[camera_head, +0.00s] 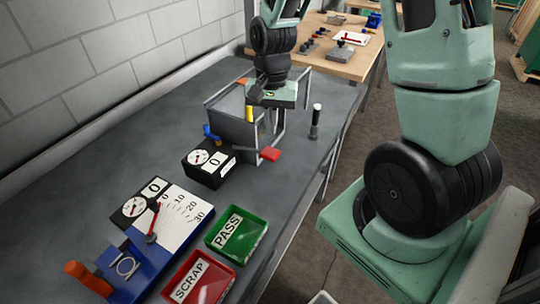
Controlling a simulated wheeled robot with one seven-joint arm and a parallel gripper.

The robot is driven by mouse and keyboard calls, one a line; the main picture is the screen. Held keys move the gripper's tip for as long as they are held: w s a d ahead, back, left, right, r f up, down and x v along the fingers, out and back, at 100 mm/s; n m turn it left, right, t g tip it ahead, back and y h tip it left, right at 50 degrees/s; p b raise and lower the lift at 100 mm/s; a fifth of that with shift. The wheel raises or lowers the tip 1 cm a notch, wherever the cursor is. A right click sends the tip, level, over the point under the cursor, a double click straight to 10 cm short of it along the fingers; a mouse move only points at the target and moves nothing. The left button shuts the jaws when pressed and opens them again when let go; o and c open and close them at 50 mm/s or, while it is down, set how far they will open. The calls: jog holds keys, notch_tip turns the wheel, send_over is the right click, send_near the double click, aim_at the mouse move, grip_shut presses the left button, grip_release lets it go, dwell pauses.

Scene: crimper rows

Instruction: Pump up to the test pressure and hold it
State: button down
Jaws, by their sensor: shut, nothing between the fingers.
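A black box with a round white gauge dial (198,157) and a card marked 0 stands on the grey bench; the dial has a red needle. Behind it is an open grey metal frame or tank (236,130) with a blue lever (211,134) on its left, a yellow upright piece (249,114) and a red block (270,154) at its front right. My gripper (273,101) is over the frame's rear right part, beside the yellow piece. It is shut and holds nothing. Its fingertips are small and partly hidden. Which part is the pump handle is unclear.
A blue fixture (133,264) with an orange handle, a second dial and a 0-to-30 scale (180,215) stands at front left. A green PASS tray (238,232) and red SCRAP tray (201,278) lie beside it. A black, white-topped post (315,121) stands near the bench's right edge.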

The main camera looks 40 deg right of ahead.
aim_at(270, 148)
jog(key=shift+s+a+f+b, duration=0.1)
jog(key=shift+f+b, duration=0.8)
jog(key=shift+f, duration=0.3)
jog(key=shift+s+a+f+b, duration=0.1)
jog(key=shift+f+b, duration=0.8)
jog(key=shift+f, duration=0.25)
notch_tip(270, 148, down, 4)
jog(key=b, duration=0.3)
jog(key=shift+w+f, duration=0.1)
jog(key=shift+f, duration=0.15)
jog(key=shift+r, duration=0.1)
jog(key=shift+w+r, duration=0.1)
